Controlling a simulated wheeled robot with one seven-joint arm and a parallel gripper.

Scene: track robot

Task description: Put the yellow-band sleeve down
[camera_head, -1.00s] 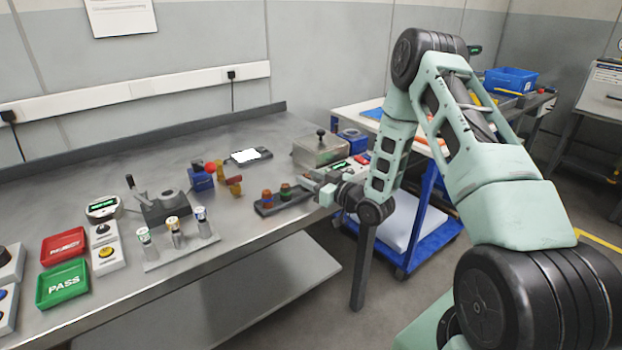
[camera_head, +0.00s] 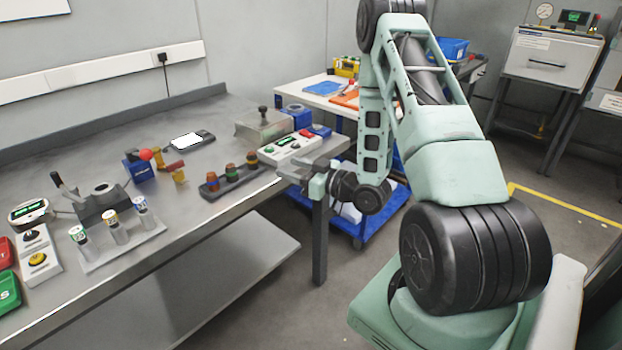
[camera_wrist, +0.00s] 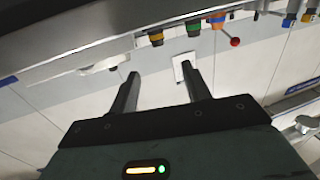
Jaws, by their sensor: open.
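The yellow-band sleeve (camera_wrist: 156,38) shows in the wrist view beyond my fingertips, next to a green-band sleeve (camera_wrist: 193,30). In the head view it appears to be the right-hand sleeve (camera_head: 252,159) in the dark rack (camera_head: 222,187), upright, beside two others. My gripper (camera_head: 288,172) is just right of the rack at the bench's front edge, apart from the sleeve. In the wrist view my gripper (camera_wrist: 159,75) has its two fingers spread with nothing between them. The sleeve's foot is too small to see clearly.
A control box with buttons (camera_head: 290,147) stands behind my gripper. A blue block with a red-ball lever (camera_head: 139,167) is left of the rack. A stand with several light cylinders (camera_head: 125,246) is at front left. A blue trolley (camera_head: 350,232) is beyond the bench end.

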